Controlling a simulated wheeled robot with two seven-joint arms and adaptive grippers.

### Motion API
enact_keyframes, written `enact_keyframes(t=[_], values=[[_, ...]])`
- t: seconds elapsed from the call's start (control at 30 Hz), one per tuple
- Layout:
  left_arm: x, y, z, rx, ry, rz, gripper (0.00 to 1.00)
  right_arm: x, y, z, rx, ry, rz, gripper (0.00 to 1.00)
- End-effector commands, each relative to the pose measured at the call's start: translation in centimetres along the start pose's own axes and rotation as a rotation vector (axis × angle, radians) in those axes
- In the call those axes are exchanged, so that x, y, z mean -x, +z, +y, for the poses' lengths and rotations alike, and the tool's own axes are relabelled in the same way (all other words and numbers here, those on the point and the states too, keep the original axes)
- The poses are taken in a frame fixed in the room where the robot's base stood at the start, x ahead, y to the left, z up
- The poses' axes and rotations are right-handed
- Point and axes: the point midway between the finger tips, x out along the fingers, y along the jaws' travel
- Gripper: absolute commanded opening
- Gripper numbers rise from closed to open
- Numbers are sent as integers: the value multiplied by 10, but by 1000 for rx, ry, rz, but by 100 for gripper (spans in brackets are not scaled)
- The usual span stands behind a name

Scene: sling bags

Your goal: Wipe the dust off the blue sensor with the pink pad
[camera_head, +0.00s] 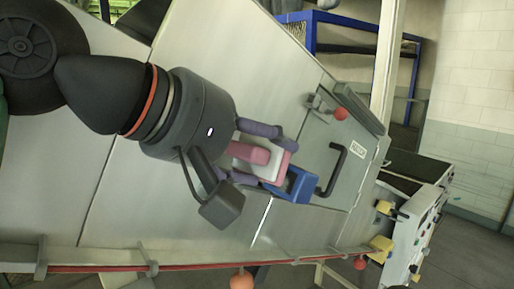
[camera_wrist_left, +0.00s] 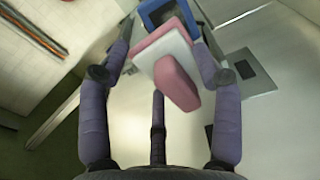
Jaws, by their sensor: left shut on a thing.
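My left gripper (camera_head: 274,163) comes in from the left in the head view, with its purple fingers on either side of the pink pad (camera_head: 249,153). It is shut on the pad, which has a pink handle, a white layer and a pink edge. The blue sensor (camera_head: 298,185) is a blue box just beyond the pad, to its right. In the left wrist view the pad (camera_wrist_left: 177,84) lies between the fingers, and the sensor (camera_wrist_left: 150,18) shows at the top with a dark grey face. The pad partly covers the sensor; whether they touch cannot be told. My right gripper is not in view.
A grey panel (camera_head: 338,135) with a dark handle (camera_head: 333,170) and a red-knobbed lever (camera_head: 340,114) lies close to the sensor. A blue frame (camera_head: 310,32) stands behind. A red rail (camera_head: 200,267) runs along the lower edge. The pale metal surface (camera_head: 220,55) above the gripper is clear.

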Motion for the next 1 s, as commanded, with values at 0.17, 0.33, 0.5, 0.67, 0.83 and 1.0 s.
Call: enact_keyframes(t=[0.17,0.33,0.5,0.67,0.83,1.0], values=[[8,0,1,0,3,0,12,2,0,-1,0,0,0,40],[22,0,2,0,4,0,12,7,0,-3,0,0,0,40],[36,0,2,1,4,0,12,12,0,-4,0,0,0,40],[50,0,2,0,5,0,12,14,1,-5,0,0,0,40],[60,0,1,0,4,0,12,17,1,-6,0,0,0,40],[61,0,1,0,3,0,12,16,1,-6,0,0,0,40]])
